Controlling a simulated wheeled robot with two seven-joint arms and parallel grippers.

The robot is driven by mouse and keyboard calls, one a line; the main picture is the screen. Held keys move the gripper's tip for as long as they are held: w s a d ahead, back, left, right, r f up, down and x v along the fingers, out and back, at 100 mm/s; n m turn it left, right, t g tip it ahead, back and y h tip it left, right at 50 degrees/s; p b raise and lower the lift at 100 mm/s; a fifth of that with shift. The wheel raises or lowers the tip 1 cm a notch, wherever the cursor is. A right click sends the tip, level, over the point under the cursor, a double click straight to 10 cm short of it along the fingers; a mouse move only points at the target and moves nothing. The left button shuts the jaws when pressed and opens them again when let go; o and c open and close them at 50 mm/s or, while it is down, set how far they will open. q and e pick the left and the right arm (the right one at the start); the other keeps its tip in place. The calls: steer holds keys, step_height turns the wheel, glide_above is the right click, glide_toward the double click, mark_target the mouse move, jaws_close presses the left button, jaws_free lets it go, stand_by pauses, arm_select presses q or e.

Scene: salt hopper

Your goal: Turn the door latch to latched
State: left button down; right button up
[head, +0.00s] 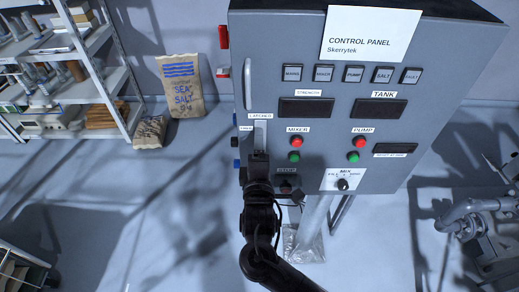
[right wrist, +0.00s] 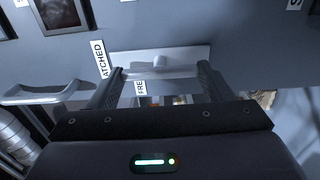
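The door latch (head: 260,132) is a pale plate on the left side of the grey control panel (head: 310,200), below the LATCHED label (head: 260,115). A FREE label (head: 246,128) is to its left. In the right wrist view the latch (right wrist: 150,55) has a small raised part, but I cannot tell which way its lever points. My right gripper (head: 258,155) is just in front of the latch. Its two fingers (right wrist: 160,72) are spread apart, one toward each end of the plate. Contact is unclear. My left gripper is not in view.
A door handle (head: 248,84) is above the latch, and shows in the right wrist view (right wrist: 45,92). Red and green mixer buttons (head: 295,148) are to the right. A salt sack (head: 183,86) and shelves (head: 75,85) stand at the left. Pipework (head: 475,220) is at the right.

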steer(key=o, duration=0.4)
steer(key=shift+o, duration=0.2)
steer(key=s+b, duration=0.2)
steer(key=s, duration=0.5)
steer(key=shift+s+b, duration=0.35)
steer(key=shift+s, duration=0.05)
